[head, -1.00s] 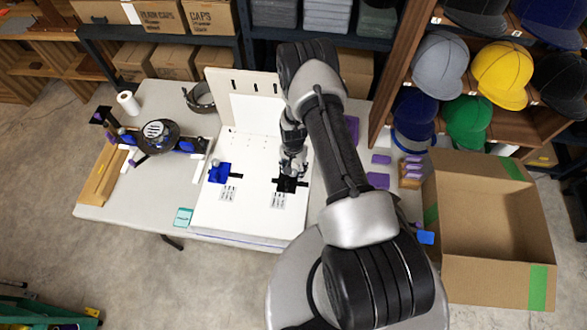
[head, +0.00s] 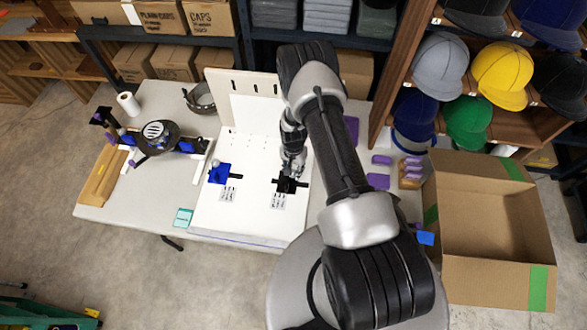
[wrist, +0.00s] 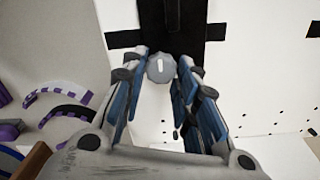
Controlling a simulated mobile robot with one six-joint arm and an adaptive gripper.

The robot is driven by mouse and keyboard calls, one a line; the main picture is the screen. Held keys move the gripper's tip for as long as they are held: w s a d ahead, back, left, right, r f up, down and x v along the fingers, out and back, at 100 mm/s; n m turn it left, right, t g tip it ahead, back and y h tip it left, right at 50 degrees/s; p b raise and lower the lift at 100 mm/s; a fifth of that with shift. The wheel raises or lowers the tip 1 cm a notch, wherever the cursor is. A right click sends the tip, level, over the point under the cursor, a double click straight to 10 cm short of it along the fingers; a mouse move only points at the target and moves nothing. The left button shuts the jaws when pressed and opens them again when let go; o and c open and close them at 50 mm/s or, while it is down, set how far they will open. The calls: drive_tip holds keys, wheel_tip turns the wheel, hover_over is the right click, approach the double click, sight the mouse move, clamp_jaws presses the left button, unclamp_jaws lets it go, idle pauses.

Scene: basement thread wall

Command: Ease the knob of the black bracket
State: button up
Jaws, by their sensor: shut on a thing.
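The black bracket (head: 289,185) stands on the white board, right of the blue bracket (head: 219,173). In the wrist view the black bracket (wrist: 172,22) rises behind a round grey knob (wrist: 160,68) with a white mark, which points nearly straight up. My gripper (head: 292,172) is at the black bracket in the head view. In the wrist view my gripper (wrist: 161,76) has its two fingertips on either side of the knob, shut on it. The knob is hidden behind my gripper in the head view.
A white upright panel (head: 255,112) stands behind the brackets. Printed labels lie in front of both brackets. A dark round fixture (head: 156,138) is on the table's left. An open cardboard box (head: 490,280) stands at the right.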

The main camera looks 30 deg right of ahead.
drive_tip(key=shift+n+b, duration=0.3)
drive_tip(key=shift+b, duration=0.05)
drive_tip(key=n+b, duration=0.2)
drive_tip(key=n, duration=0.1)
drive_tip(key=shift+a+f+n+b, duration=0.1)
drive_tip(key=shift+f+n+b, duration=0.05)
drive_tip(key=shift+n+b, duration=0.2)
drive_tip(key=n+b, duration=0.2)
drive_tip(key=n, duration=0.2)
drive_tip(key=shift+w+n, duration=0.1)
drive_tip(key=shift+n, duration=0.15)
drive_tip(key=n+b, duration=0.2)
drive_tip(key=n, duration=0.2)
drive_tip(key=shift+a+n, duration=0.15)
drive_tip(key=shift+n, duration=0.15)
drive_tip(key=shift+a+n+b, duration=0.1)
drive_tip(key=shift+n+b, duration=0.6)
drive_tip(key=shift+n, duration=1.1)
drive_tip(key=o, duration=1.1)
drive_tip(key=shift+c, duration=0.2)
